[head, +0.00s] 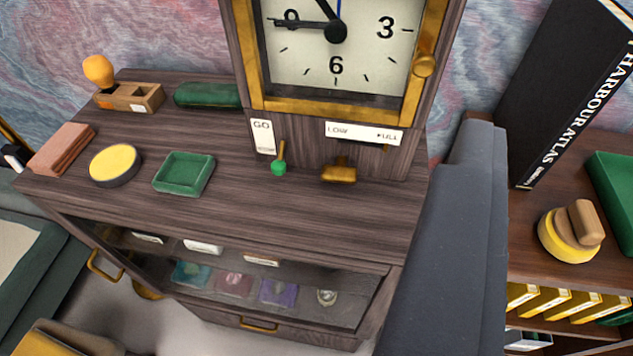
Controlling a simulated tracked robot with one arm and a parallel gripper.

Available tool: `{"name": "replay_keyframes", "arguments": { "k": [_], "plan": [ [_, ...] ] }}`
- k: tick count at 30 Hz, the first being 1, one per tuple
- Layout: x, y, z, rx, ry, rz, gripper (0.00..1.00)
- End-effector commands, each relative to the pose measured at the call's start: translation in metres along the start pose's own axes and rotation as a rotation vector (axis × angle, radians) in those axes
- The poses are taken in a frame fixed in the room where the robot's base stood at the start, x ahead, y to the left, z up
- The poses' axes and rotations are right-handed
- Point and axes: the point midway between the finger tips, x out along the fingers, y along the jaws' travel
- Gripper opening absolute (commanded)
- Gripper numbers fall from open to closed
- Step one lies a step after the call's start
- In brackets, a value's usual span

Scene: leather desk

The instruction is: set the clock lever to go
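The clock (340,55) stands at the back of a dark wooden cabinet, with a brass-framed white dial. A small lever (279,161), with a brass stem and a green knob, is on the lower front of the clock case. Its green knob is at the low end of the stem, below and right of the white GO label (262,136). Any other label for this lever cannot be seen. A brass knob (340,171) sits to its right, under the LOW–FULL plate (363,133). My gripper is not recognisable in this view.
On the cabinet top (230,220) are a green tray (184,173), a yellow-topped round tin (115,164), a green case (207,95) and a wooden stamp rack (130,97). The top before the lever is clear. A black atlas (565,90) stands right.

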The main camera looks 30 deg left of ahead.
Motion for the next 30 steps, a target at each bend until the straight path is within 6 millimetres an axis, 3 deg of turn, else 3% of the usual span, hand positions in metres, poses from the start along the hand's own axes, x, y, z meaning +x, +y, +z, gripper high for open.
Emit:
{"name": "replay_keyframes", "arguments": {
  "k": [1,6,10,15,21,26,30],
  "plan": [
    [0.022,-0.004,0.029,-0.025,-0.002,-0.012,0.41],
    [0.076,-0.032,0.103,-0.122,0.055,-0.09,0.41],
    [0.098,-0.07,0.16,-0.17,0.108,-0.19,0.41],
    [0.103,-0.123,0.218,-0.179,0.181,-0.33,0.41],
    [0.094,-0.16,0.248,-0.155,0.241,-0.428,0.41],
    [0.095,-0.17,0.252,-0.148,0.254,-0.449,0.41],
    [0.106,-0.177,0.249,-0.148,0.255,-0.451,0.41]
  ]
}}
